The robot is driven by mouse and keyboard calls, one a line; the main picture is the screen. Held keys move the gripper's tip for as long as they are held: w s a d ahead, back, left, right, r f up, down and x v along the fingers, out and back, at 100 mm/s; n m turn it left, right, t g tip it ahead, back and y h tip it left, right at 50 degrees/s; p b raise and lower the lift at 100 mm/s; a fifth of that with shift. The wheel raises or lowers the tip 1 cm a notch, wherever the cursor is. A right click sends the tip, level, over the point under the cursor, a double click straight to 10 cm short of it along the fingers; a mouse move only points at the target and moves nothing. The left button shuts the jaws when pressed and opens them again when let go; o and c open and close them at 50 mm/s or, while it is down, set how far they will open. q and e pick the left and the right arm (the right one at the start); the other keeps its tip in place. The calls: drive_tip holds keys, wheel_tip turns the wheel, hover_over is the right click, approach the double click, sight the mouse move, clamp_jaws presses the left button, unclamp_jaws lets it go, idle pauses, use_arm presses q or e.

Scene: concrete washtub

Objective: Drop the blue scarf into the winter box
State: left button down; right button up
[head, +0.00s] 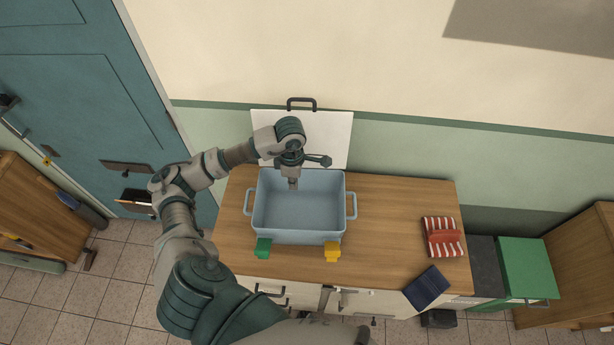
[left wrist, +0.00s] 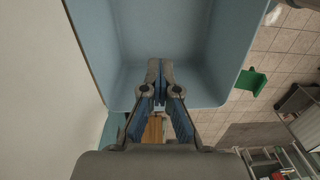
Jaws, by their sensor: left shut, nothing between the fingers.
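A pale blue-grey box (head: 299,237) with side handles stands open on the wooden counter; I take it to be the winter box. The part of its inside that I can see is empty. My left gripper (head: 293,185) is over the back left part of the box, pointing down, its fingers closed and empty. In the left wrist view the closed fingertips (left wrist: 160,88) show against the box (left wrist: 190,88). A dark blue folded cloth (head: 427,287), probably the blue scarf, lies at the counter's front right edge, well apart from the gripper. My right gripper is not in view.
A red-and-white striped item (head: 443,237) lies on the right of the counter (head: 390,220). A green clip (head: 263,248) and a yellow clip (head: 332,252) are at the box's front. A white panel (head: 335,135) stands behind it. A green bin (head: 526,267) is at right.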

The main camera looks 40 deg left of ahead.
use_arm(q)
drive_tip(key=f+b, duration=0.2)
drive_tip(key=f, duration=0.1)
drive_tip(key=s+d+f+b, duration=0.1)
drive_tip(key=f, duration=0.1)
drive_tip(key=c, duration=1.4)
unclamp_jaws()
drive_tip(key=shift+w+f, duration=0.1)
drive_tip(key=shift+f, duration=0.05)
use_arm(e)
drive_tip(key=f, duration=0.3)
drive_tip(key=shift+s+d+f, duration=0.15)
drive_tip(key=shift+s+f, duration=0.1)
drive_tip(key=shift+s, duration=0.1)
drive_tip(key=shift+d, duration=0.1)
